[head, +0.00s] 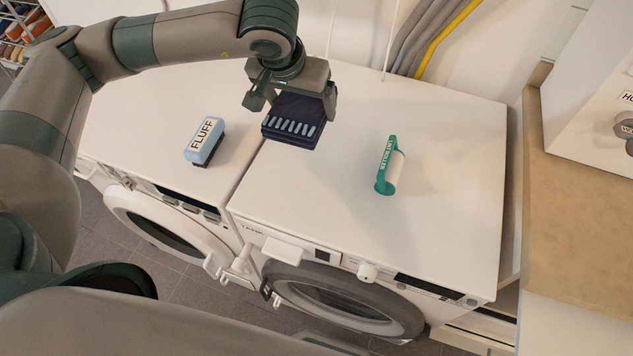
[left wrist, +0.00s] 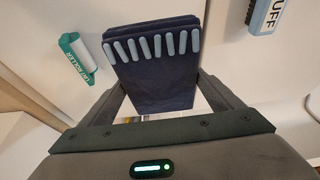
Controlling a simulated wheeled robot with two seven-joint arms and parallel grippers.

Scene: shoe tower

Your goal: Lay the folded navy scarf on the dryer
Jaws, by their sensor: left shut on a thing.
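The folded navy scarf (head: 294,127) has a row of light blue fringe tabs along one edge. My left gripper (head: 292,99) is shut on it, a finger on each side. The scarf shows near the seam between two white machines, over the right one's left part; whether it touches the top is hard to tell. The left wrist view also shows the scarf (left wrist: 155,75) between the fingers. The left machine (head: 120,140) and the right machine (head: 440,200) both have round front doors; I cannot tell which is the dryer. My right gripper is not in view.
A blue brush marked FLUFF (head: 205,141) lies on the left machine. A teal and white lint roller (head: 390,166) is on the right machine, right of the scarf. Its top is otherwise clear. A tan counter (head: 580,220) stands at the right; pipes run behind.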

